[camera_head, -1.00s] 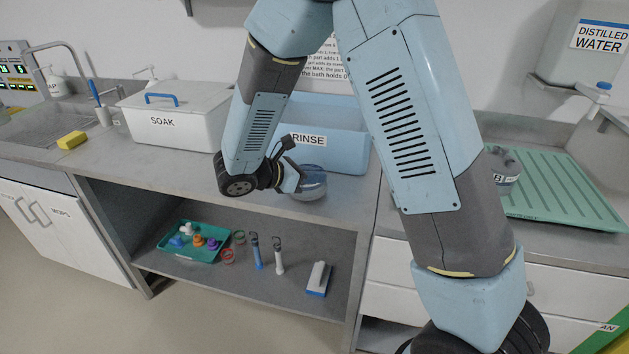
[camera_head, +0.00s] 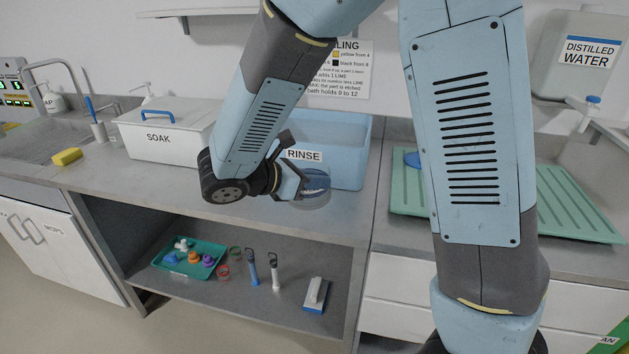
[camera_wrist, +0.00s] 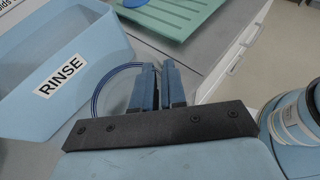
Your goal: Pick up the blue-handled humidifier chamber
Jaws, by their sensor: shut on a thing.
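A clear, round humidifier chamber (camera_head: 313,200) with a blue top is in front of the rinse bath in the head view. My gripper (camera_head: 302,184) is at its left side, shut on its blue part. In the wrist view, my gripper's fingers (camera_wrist: 160,85) are close together, and a thin blue curved edge (camera_wrist: 103,82) of the chamber shows left of them.
The blue rinse bath (camera_head: 345,140) stands just behind the chamber, the white soak box (camera_head: 165,150) to its left. A green drain tray (camera_head: 580,205) with a blue-topped item (camera_head: 412,159) is to the right, partly behind my arm. Small parts lie on the lower shelf.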

